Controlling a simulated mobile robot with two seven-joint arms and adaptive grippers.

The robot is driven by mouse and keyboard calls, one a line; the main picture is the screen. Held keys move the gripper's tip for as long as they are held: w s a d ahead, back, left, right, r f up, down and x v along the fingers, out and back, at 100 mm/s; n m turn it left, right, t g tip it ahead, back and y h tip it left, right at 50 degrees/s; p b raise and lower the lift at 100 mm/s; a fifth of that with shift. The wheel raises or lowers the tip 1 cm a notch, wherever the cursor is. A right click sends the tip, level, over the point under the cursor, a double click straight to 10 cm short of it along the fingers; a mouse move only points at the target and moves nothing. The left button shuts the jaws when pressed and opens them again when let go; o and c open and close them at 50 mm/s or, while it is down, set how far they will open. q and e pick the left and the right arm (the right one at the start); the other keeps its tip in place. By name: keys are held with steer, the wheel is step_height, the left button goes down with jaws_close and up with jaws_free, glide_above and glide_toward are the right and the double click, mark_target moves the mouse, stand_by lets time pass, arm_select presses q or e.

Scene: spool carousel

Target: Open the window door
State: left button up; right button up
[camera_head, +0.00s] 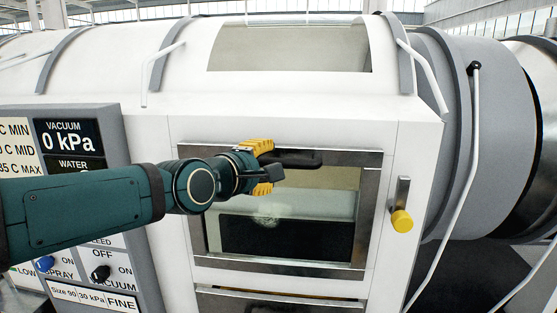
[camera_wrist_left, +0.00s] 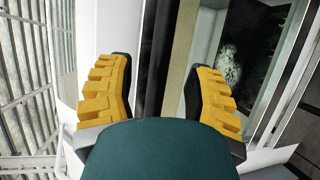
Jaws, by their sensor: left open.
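The window door (camera_head: 280,265) is a metal-framed glass panel on the white machine front and looks shut. A black handle (camera_head: 300,158) runs along its top edge. My left gripper (camera_head: 266,168) is at the handle's left end, with yellow fingers open, one above and one below the handle's level. In the left wrist view, the open fingers (camera_wrist_left: 160,100) stand either side of a dark bar (camera_wrist_left: 155,50), apparently the handle. No contact is visible. A yellow knob (camera_head: 401,220) on a metal latch plate is right of the door. My right gripper is out of view.
A control panel (camera_head: 115,135) with gauges and knobs stands at the left, behind my left arm. A thin metal rail (camera_head: 460,190) and grey drum section (camera_head: 445,130) are at the right. A pale, blurry object (camera_head: 265,218) shows through the glass.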

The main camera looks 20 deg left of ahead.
arm_select(q)
steer(key=shift+p+x, duration=0.45)
steer(key=shift+x, duration=2.5)
jaws_close()
